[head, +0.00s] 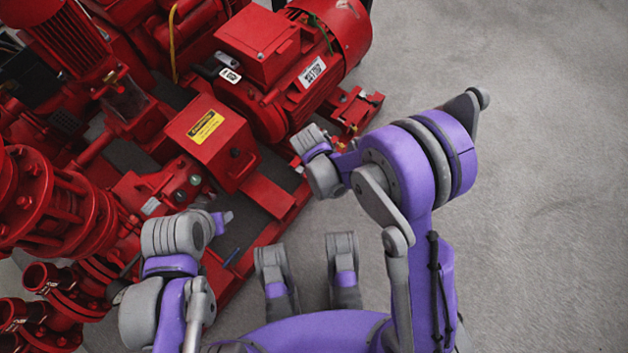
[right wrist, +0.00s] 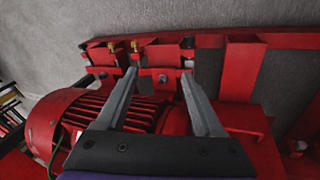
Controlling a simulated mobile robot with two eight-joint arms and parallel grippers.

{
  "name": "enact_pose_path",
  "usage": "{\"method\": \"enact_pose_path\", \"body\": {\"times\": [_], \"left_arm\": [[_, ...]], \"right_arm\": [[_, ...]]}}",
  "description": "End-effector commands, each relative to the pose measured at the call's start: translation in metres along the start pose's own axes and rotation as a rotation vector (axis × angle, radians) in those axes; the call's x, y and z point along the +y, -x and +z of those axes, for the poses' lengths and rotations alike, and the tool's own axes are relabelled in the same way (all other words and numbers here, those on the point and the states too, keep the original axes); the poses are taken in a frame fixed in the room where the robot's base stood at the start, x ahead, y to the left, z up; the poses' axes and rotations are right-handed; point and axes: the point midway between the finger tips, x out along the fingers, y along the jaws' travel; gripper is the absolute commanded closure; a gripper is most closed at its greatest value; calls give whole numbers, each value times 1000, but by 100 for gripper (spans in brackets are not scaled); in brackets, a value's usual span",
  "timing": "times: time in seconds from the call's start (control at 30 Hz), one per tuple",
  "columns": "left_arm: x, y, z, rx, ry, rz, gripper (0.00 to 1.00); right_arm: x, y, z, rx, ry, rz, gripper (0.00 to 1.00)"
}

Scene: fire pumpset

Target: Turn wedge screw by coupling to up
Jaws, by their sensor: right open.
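The coupling guard is a red box (head: 211,130) with a yellow label in the head view, between pump and motor. Which screw is the wedge screw by the coupling I cannot tell. In the right wrist view, brass-coloured screws (right wrist: 134,46) stand on red brackets (right wrist: 165,56) at the base frame, beyond my fingertips. My right gripper (right wrist: 164,82) is open and empty, its two grey fingers pointing toward these brackets; in the head view it is mostly hidden near the motor's lower right side. My left gripper (head: 224,217) is above the base frame's lower edge; its jaw opening is unclear.
The finned red motor (head: 300,70) stands behind the guard and also fills the left of the right wrist view (right wrist: 85,120). Red flanged pipes (head: 55,205) crowd the left. Grey floor (head: 540,150) at right is clear.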

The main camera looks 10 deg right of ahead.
Motion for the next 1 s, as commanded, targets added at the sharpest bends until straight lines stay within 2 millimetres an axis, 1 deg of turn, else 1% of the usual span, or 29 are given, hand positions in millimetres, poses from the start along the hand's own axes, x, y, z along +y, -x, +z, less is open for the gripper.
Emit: {"method": "enact_pose_path", "body": {"times": [0.03,0.2,0.3,0.4,0.5,0.67,0.77,1.0], "left_arm": [[0,0,0,0,0,0,55],[0,0,0,0,0,0,55],[0,0,0,0,0,0,55],[0,0,0,0,0,0,55],[0,0,0,0,0,0,55],[0,-2,0,0,0,0,55],[0,-5,1,-1,0,0,55],[0,-16,3,-1,0,0,55]], "right_arm": [[-12,-20,-6,-5,32,10,31],[-50,-75,-11,-23,127,48,31],[-70,-102,-8,-32,173,68,31],[-85,-121,-4,-39,205,84,31],[-95,-133,0,-42,227,94,31],[-100,-146,2,-46,239,101,31],[-99,-159,3,-47,237,101,31],[-93,-204,4,-47,235,100,31]]}}
